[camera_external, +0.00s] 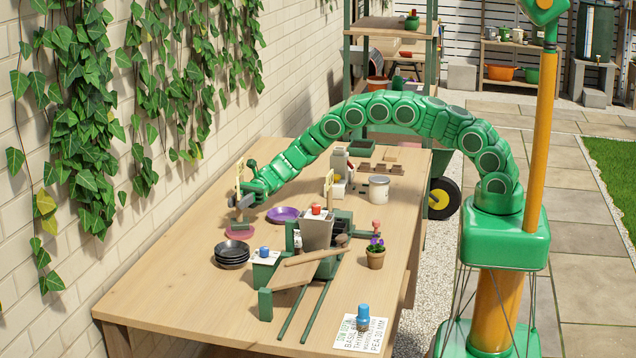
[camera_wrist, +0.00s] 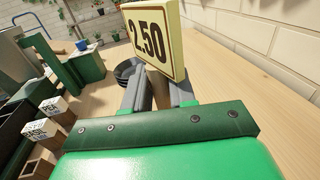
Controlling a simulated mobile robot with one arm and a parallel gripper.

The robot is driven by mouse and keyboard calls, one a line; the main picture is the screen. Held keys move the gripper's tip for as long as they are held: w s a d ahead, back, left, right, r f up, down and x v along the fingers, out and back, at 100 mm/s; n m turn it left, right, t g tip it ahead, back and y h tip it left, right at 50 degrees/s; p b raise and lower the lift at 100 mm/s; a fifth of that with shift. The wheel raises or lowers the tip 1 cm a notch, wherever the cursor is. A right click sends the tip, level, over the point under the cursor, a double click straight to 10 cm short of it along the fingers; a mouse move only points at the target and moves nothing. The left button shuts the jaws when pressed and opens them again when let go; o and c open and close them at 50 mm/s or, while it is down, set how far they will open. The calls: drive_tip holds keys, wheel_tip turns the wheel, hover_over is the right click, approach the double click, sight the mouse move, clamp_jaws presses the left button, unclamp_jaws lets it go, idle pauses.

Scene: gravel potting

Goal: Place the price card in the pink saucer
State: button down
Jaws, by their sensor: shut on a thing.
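The price card (camera_wrist: 155,38) is cream with a dark border and reads 2.50. It stands up between the grey fingers of my gripper (camera_wrist: 161,88) in the wrist view, and the gripper is shut on it. In the external view the card (camera_external: 239,184) shows nearly edge-on at my gripper (camera_external: 243,203), near the wall side of the table. The pink saucer (camera_external: 230,234) lies on the table just below the gripper. A small green piece hides part of the saucer, and I cannot tell whether it touches it. I cannot make out the pink saucer in the wrist view.
A purple saucer (camera_external: 284,214) lies to the right of the pink one. A stack of black saucers (camera_external: 232,257) stands in front. A green potting stand with a grey pot (camera_external: 317,232) fills the middle. The table's near left (camera_external: 170,300) is clear. The ivy wall is close behind.

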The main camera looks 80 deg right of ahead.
drive_tip(key=shift+f, duration=0.6)
drive_tip(key=c, duration=0.9)
unclamp_jaws()
drive_tip(key=shift+r, duration=0.1)
drive_tip(key=shift+r, duration=0.6)
drive_tip(key=d, duration=0.4)
drive_tip(key=s+d, duration=0.1)
drive_tip(key=d, duration=0.3)
drive_tip(key=s+d, duration=0.1)
drive_tip(key=d, duration=0.2)
drive_tip(key=shift+s+d+f, duration=0.1)
drive_tip(key=shift+s+d, duration=0.05)
drive_tip(key=shift+d, duration=0.25)
